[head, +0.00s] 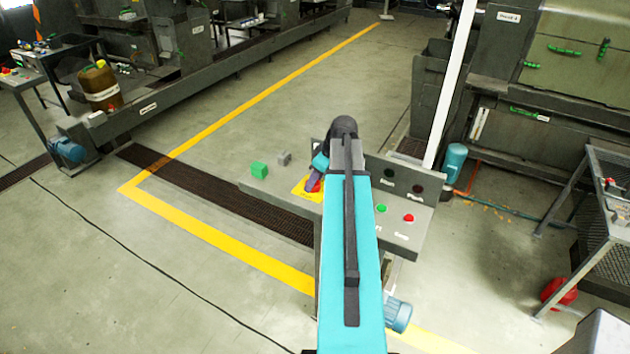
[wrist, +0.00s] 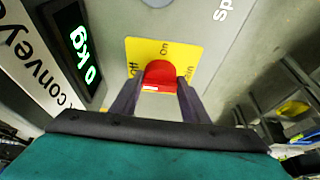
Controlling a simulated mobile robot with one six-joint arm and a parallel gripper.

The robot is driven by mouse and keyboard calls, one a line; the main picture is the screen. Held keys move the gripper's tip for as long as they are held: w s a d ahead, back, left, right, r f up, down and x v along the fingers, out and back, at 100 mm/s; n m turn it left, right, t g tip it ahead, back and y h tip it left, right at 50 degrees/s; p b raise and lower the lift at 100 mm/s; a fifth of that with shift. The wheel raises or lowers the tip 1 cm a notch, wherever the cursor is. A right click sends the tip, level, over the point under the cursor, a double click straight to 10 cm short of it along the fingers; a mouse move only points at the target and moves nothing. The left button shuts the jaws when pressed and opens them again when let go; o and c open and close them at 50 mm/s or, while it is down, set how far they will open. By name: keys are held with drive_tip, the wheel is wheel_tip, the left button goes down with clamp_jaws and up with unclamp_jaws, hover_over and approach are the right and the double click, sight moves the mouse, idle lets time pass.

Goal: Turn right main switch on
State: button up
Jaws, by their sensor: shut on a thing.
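The main switch is a red knob (wrist: 158,73) on a yellow plate (wrist: 133,50) marked Off, On and Main. On sits beyond the knob in the wrist view, Off to its left. A small white mark shows on the knob's near edge; which label it is set to I cannot tell. My gripper (wrist: 158,84) is shut on the knob, one dark finger at each side. In the head view my arm covers most of the switch; part of the yellow plate (head: 302,191) and my gripper (head: 314,180) show on the grey control panel (head: 345,219).
A white post (head: 452,85) rises behind the panel. Floor left of it is open.

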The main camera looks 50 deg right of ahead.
drive_tip(key=shift+f+m, duration=0.1)
drive_tip(key=shift+m, duration=0.2)
drive_tip(key=m+b, duration=0.1)
drive_tip(key=m+h+b, duration=0.1)
drive_tip(key=shift+a+m, duration=0.2)
drive_tip(key=shift+m, duration=0.1)
drive_tip(key=m+h+b, duration=0.1)
drive_tip(key=m+h, duration=0.1)
drive_tip(key=m, duration=0.3)
drive_tip(key=shift+a+b, duration=0.1)
drive_tip(key=shift+b, duration=0.25)
drive_tip(key=m+h, duration=0.1)
drive_tip(key=m, duration=0.1)
drive_tip(key=m+g+b, duration=0.1)
drive_tip(key=m, duration=0.2)
drive_tip(key=shift+w+a+g+h, duration=0.1)
drive_tip(key=shift+w+g+h, duration=0.1)
drive_tip(key=shift+g+h, duration=0.15)
drive_tip(key=shift+w+m+g+h+b, duration=0.2)
drive_tip(key=shift+m+g, duration=0.25)
drive_tip(key=shift+m, duration=0.65)
drive_tip(key=shift+s+m+g+h+b, duration=0.1)
drive_tip(key=shift+m+g+b, duration=0.25)
drive_tip(key=shift+m, duration=0.75)
drive_tip(key=o, duration=1)
drive_tip(key=shift+o, duration=0.2)
drive_tip(key=shift+a+r, duration=0.1)
drive_tip(key=shift+r, duration=0.1)
